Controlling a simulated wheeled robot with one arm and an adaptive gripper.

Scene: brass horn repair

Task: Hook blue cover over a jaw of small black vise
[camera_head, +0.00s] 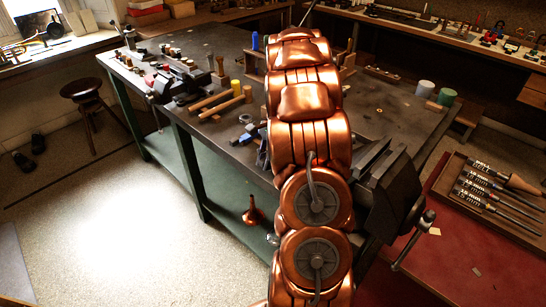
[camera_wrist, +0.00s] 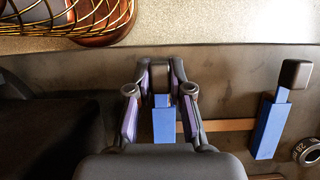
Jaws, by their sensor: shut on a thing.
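In the wrist view my gripper (camera_wrist: 160,77) is closed around the dark block-shaped end of a blue piece (camera_wrist: 163,126), which sits between the two fingers. I cannot tell whether this piece is the cover or something else. A dark vise-like fixture (camera_head: 178,84) sits among tools at the bench's left; a large black vise (camera_head: 392,192) is at the bench's right front.
The dark bench (camera_head: 222,40) has green legs. Wooden-handled mallets (camera_head: 222,102) lie left of my arm; green and white cylinders (camera_head: 446,97) stand at right.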

